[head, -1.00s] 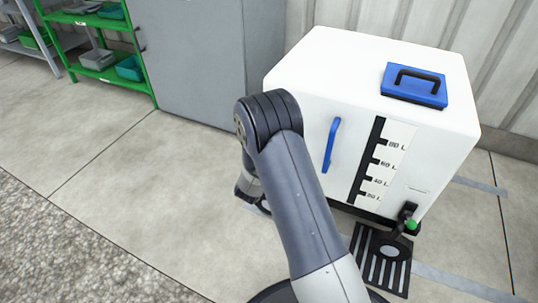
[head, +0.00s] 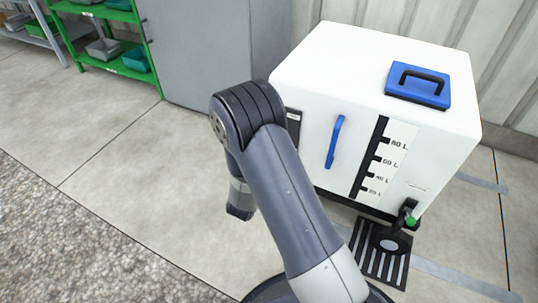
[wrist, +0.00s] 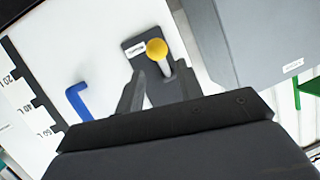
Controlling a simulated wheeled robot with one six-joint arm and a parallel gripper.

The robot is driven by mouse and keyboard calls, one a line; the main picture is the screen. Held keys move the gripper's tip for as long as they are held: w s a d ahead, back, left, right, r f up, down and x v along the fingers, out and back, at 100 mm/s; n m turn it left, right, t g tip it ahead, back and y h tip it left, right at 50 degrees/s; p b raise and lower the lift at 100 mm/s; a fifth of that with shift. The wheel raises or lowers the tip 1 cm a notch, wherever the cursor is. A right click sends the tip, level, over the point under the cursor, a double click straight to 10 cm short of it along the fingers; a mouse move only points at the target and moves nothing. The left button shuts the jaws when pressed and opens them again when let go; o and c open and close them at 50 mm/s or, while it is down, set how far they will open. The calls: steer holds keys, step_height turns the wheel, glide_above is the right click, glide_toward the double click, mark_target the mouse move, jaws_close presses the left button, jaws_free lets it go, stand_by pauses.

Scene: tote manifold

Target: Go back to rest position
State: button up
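My arm reaches up in front of the white tank (head: 350,75), with its elbow left of the tank. My gripper (wrist: 158,82) shows in the wrist view with its two dark fingers apart and nothing held between them. Beyond them, a lever with a yellow ball knob (wrist: 156,49) stands on a dark plate on the tank's side. The fingers appear apart from the knob, though the exact distance is hard to tell. In the head view, my arm hides the lever and most of the gripper.
The tank has a blue side handle (head: 335,142), a blue lid (head: 418,86) and a green-tipped tap (head: 410,220) above a slotted drain (head: 378,255). A grey cabinet (head: 205,50) and green shelf (head: 110,68) stand behind. Floor at left is clear.

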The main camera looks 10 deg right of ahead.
steer(key=shift+s+a+r, duration=0.2)
steer(key=shift+s+a, duration=0.05)
steer(key=shift+s, duration=0.35)
steer(key=b+x, duration=0.1)
steer(key=x, duration=0.2)
steer(key=b+x, duration=0.1)
steer(key=x, duration=0.3)
steer(key=b+x, duration=0.1)
steer(key=x, duration=0.3)
steer(key=shift+d+r, duration=0.25)
steer(key=shift+a, duration=0.2)
steer(key=shift+a+f, duration=0.15)
steer(key=shift+f, duration=0.05)
